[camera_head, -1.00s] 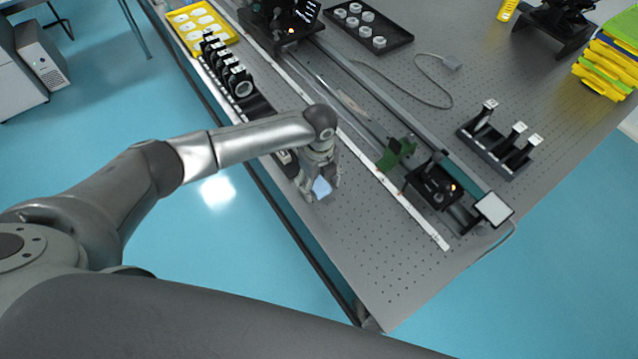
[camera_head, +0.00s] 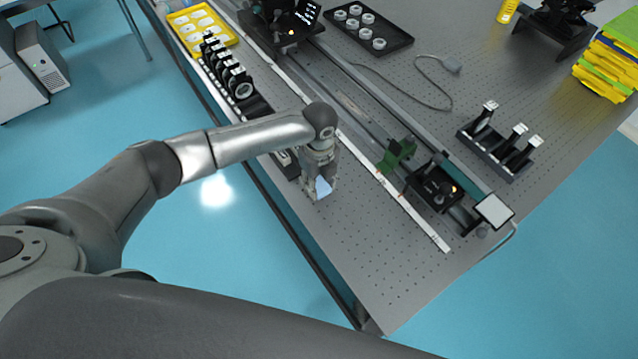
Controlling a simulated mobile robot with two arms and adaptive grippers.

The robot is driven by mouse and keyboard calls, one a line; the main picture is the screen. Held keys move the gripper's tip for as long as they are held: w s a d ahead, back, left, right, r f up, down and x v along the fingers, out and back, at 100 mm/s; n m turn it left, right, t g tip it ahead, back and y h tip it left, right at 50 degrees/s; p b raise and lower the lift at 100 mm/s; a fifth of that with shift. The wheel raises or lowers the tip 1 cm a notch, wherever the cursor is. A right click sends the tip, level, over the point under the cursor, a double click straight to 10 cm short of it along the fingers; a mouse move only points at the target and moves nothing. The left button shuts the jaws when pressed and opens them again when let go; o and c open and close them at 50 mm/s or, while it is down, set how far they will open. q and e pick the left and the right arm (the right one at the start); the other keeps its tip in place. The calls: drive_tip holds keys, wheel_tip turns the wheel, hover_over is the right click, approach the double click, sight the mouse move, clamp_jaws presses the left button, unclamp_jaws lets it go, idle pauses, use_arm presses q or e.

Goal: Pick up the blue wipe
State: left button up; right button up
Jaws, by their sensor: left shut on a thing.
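The blue wipe (camera_head: 323,187) is a small light-blue piece near the front edge of the optical table (camera_head: 385,265). My left gripper (camera_head: 321,193) points down from the arm that comes in from the left. It is shut on the wipe, which shows between its fingers and looks bunched. Part of the wipe is hidden by the fingers. I cannot tell whether the wipe touches the table. My right gripper is not in view.
A black rail holds several mounted optics (camera_head: 229,72) left of the gripper. A long white scale (camera_head: 412,212) and a green holder (camera_head: 397,155) lie to the right. A black stage (camera_head: 433,188) and white screen (camera_head: 494,210) stand farther right. The front table corner is clear.

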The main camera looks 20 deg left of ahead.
use_arm(q)
wheel_tip(320, 180, up, 2)
drive_tip(key=shift+r+b, duration=0.25)
drive_tip(key=shift+b, duration=0.25)
drive_tip(key=s+a+r+b, duration=0.2)
drive_tip(key=s+a+r, duration=0.5)
drive_tip(key=s+r, duration=0.2)
drive_tip(key=s, duration=0.2)
drive_tip(key=shift+s+a+r, duration=0.3)
drive_tip(key=shift+s+r, duration=0.05)
drive_tip(key=shift+s, duration=0.05)
